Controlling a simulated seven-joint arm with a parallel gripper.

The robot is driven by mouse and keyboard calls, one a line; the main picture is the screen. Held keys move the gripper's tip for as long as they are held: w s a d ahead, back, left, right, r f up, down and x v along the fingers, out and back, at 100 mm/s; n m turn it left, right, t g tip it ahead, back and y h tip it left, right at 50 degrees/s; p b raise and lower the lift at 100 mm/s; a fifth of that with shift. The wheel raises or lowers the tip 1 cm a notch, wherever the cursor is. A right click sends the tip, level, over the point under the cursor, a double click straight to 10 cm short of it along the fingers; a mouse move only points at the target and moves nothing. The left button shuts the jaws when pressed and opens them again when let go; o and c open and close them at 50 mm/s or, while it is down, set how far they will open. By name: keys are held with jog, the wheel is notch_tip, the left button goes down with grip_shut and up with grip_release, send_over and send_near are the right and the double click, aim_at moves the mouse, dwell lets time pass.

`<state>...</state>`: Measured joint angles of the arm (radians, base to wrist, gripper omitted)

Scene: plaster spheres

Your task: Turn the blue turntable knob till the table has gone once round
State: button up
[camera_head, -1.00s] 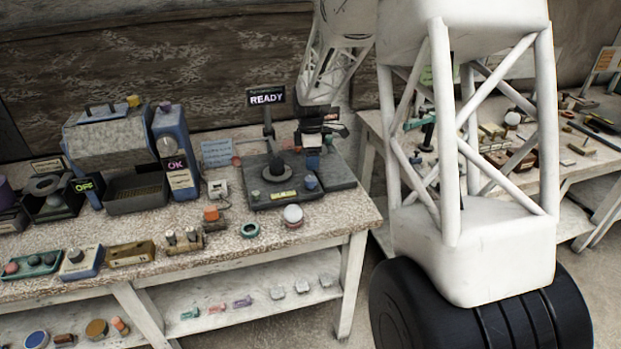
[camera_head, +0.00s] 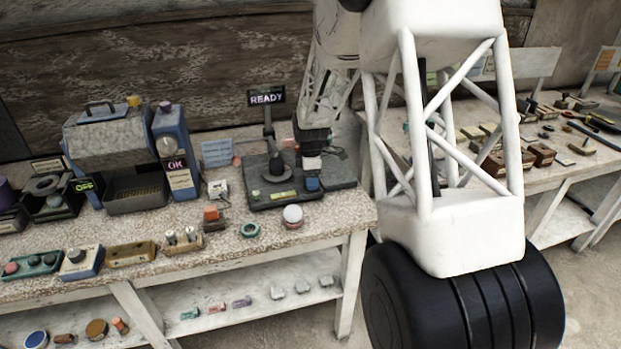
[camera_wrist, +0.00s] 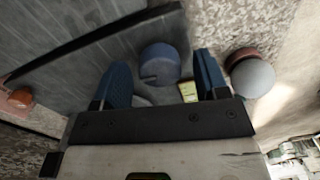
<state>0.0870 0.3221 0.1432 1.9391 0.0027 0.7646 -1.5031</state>
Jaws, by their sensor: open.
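The blue knob (camera_head: 312,184) sits at the front right of the dark turntable unit (camera_head: 340,177). My gripper (camera_wrist: 162,64) is open, with one blue finger on each side of the knob. Gaps show between the knob and both fingers, and their height relative to it is hard to judge. In the head view my gripper (camera_head: 312,166) is just above the knob, its fingers hard to make out. The round table (camera_head: 267,176) carries a dark upright piece.
A READY sign (camera_head: 267,97) stands behind the unit. A white sphere on a reddish base (camera_head: 292,215) and a green ring (camera_head: 250,230) lie in front. A blue-grey machine (camera_head: 175,150) stands left. The bench edge is close on the right.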

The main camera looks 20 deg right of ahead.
jog(key=shift+f, duration=0.15)
jog(key=c, duration=0.9)
